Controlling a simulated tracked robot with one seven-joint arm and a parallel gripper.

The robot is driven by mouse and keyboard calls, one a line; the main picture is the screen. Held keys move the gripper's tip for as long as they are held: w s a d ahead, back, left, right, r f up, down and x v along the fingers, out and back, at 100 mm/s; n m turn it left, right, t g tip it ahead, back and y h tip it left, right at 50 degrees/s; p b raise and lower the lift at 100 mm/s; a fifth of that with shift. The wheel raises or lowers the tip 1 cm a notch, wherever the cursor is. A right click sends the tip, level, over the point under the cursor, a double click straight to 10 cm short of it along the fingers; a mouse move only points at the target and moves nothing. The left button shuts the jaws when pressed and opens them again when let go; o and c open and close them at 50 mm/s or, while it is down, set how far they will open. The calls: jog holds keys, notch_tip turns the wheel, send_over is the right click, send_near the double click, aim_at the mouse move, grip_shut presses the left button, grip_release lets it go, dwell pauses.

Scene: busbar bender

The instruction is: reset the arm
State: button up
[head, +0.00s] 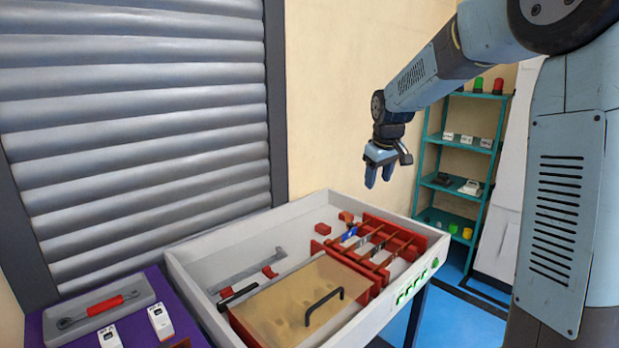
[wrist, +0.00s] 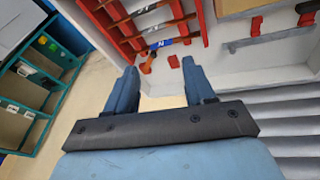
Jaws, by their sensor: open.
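My gripper (head: 379,175) hangs from my arm above the back right part of the grey-white workbench tray (head: 205,248), well clear of it. Its two blue fingers point down and are apart, with nothing between them. In the wrist view my gripper (wrist: 157,92) shows the same open, empty fingers, with the tray's wall and red parts beyond them.
The tray holds a red slotted rack (head: 400,243), a tan panel with a black handle (head: 300,300) and small red blocks (head: 322,228). A purple table (head: 180,318) with a red-handled wrench (head: 105,306) stands at left. A teal shelf (head: 456,140) stands behind at right.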

jog(key=s+d+r+m+t, duration=0.1)
jog(key=s+r+m, duration=0.15)
jog(key=s, duration=0.75)
jog(key=s+d+r+m, duration=0.15)
jog(key=s+r, duration=0.25)
jog(key=s, duration=0.7)
jog(key=s+d+f+m, duration=0.2)
jog(key=s+f, duration=0.1)
jog(key=s, duration=1.2)
jog(key=shift+s+f+t, duration=0.15)
jog(key=shift+s+t, duration=0.05)
jog(key=shift+t, duration=0.2)
